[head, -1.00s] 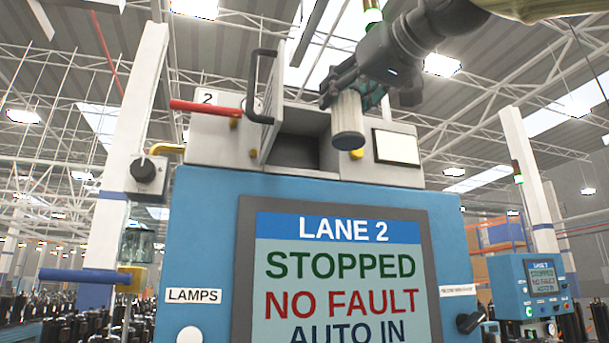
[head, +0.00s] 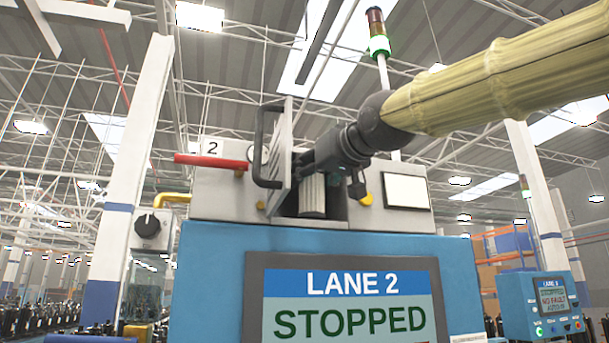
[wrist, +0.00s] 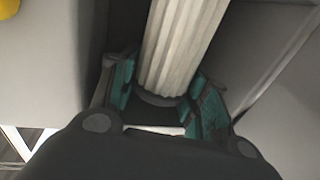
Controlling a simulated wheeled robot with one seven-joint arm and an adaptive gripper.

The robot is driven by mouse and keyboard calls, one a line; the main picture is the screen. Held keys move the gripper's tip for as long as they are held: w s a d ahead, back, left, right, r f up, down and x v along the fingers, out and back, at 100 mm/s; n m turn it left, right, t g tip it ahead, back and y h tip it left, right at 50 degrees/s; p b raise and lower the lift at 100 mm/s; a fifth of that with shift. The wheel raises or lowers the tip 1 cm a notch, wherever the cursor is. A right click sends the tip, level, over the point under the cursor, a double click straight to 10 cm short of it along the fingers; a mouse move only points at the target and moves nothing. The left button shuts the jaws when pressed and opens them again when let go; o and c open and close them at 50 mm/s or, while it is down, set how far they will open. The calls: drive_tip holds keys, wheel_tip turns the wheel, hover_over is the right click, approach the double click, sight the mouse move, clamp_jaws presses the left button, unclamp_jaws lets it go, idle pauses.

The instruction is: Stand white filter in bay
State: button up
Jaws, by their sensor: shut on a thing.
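The white pleated filter (head: 312,196) is upright inside the open bay (head: 340,203) on top of the blue lane 2 cabinet. In the wrist view the white filter (wrist: 180,45) runs between the teal-padded fingers, with a dark end cap at the fingers. My gripper (wrist: 163,100) is shut on it near that cap. In the head view my gripper (head: 318,165) reaches into the bay from the right, at the filter's upper end. The filter's lower end is at the bay's front edge; I cannot tell whether it touches the floor.
The bay's open door (head: 282,150) with a black handle (head: 262,150) stands at the left of the opening. A red lever (head: 212,162) sticks out further left. A white panel (head: 406,191) is to the right. The lane 2 screen (head: 345,305) is below.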

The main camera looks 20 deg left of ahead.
drive_tip(key=shift+w+a+r+p, duration=0.15)
drive_tip(key=shift+a+r+p, duration=0.25)
drive_tip(key=shift+a+p, duration=0.1)
drive_tip(key=shift+w+a+f+p, duration=0.15)
drive_tip(key=shift+w+a+p, duration=0.2)
drive_tip(key=shift+a+p, duration=0.15)
drive_tip(key=shift+w+a+f+p, duration=0.15)
drive_tip(key=shift+w+a+p, duration=0.15)
drive_tip(key=shift+a+p, duration=0.15)
drive_tip(key=shift+w+d+f, duration=0.1)
drive_tip(key=shift+f, duration=0.1)
drive_tip(key=shift+d, duration=0.3)
drive_tip(key=shift+a+f, duration=0.25)
drive_tip(key=o, duration=0.9)
drive_tip(key=shift+o, duration=1.1)
drive_tip(key=shift+d+r, duration=0.1)
drive_tip(key=shift+d, duration=0.05)
